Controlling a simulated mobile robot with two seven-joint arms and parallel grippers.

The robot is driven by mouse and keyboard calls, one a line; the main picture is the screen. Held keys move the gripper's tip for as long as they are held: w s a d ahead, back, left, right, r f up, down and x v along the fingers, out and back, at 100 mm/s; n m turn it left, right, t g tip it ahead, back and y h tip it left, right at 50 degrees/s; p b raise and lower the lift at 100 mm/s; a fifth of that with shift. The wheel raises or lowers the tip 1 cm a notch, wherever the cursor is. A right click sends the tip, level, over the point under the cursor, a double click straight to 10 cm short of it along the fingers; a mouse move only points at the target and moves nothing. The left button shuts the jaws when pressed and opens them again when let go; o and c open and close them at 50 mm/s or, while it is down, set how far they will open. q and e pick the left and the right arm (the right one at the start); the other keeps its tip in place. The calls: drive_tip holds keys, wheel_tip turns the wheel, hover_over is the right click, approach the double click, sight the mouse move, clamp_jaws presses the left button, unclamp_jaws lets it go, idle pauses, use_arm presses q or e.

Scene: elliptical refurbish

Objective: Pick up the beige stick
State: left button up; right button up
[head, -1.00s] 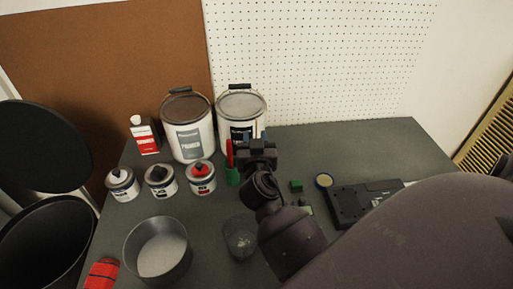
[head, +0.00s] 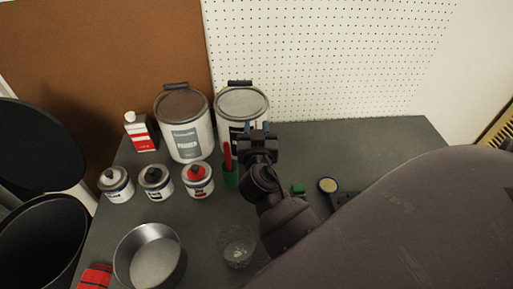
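I cannot make out a beige stick in the head view. A green cup (head: 231,178) stands on the table with a red stick (head: 227,156) rising from it. My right gripper (head: 258,133) is just right of the cup, in front of the right-hand paint bucket, and hides what is behind it. The gripper is seen from behind, so its finger gap and anything between the fingers are hidden. My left gripper is out of view.
Two paint buckets (head: 185,128) (head: 241,104) stand at the back near the pegboard (head: 330,60). Several small cans (head: 155,182), a red-and-white bottle (head: 140,133), a metal bowl (head: 150,256) and a clear glass (head: 237,247) are to the left. The table's back right (head: 370,140) is clear.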

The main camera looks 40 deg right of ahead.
drive_tip(key=shift+s+a, duration=0.1)
clamp_jaws()
